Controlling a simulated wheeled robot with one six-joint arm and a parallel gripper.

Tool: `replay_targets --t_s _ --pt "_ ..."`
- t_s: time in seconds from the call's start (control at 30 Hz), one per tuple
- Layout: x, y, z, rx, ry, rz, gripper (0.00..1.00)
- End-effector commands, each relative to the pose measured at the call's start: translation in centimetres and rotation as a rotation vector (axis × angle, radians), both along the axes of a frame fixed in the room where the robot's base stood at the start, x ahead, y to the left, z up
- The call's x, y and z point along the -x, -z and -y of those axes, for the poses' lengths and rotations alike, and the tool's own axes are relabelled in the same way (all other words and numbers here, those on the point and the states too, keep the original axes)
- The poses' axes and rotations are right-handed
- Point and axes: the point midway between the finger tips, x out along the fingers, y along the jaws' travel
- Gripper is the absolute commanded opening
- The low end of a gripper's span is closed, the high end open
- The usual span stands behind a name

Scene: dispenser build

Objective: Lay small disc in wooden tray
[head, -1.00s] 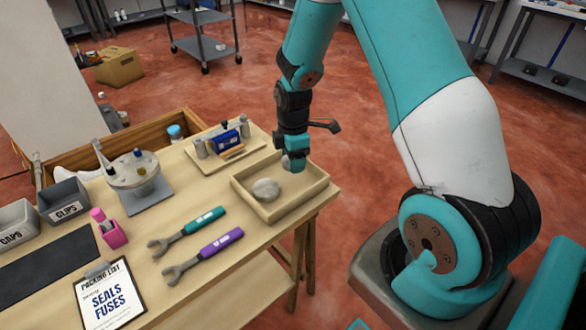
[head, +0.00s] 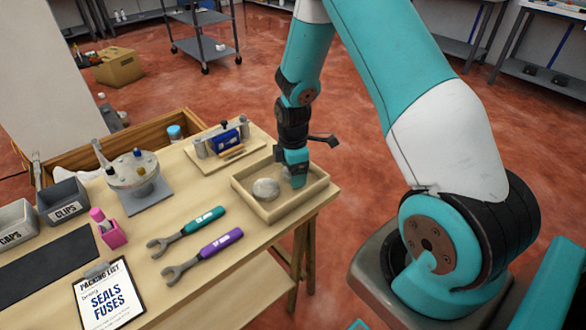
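The wooden tray (head: 256,214) sits at the right end of the workbench, a shallow open box with low walls. A round grey-white disc-like piece (head: 266,189) lies inside it, left of my gripper; I cannot tell whether this is the small disc. My gripper (head: 297,183) points down inside the right part of the tray, its tips low near the tray floor. The fingertips are small and partly hidden by the gripper body, so I cannot see whether they are apart or hold anything.
Behind the tray is a wooden board with a blue device (head: 228,141). To the left are a round dispenser stand (head: 134,172) and a pink holder (head: 112,235). Teal (head: 204,220) and purple (head: 220,243) wrenches lie in front, near a clipboard (head: 107,297).

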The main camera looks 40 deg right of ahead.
Motion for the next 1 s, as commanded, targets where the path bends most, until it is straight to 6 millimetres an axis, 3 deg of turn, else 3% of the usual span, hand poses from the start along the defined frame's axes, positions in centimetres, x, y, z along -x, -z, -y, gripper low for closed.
replay_targets --t_s 0.23,0.6,0.83,0.93,1.0 --pt "-0.1 -1.6 0.0 0.0 0.0 0.003 0.82" --pt "-0.1 -9.5 0.0 0.001 0.0 0.005 0.82" --pt "0.0 -12.2 -0.2 -0.002 0.003 0.003 0.82" --pt "0.5 -14.0 -2.2 -0.023 0.037 0.018 0.82" --pt "1.6 -16.3 -5.1 -0.06 0.092 0.036 0.82"
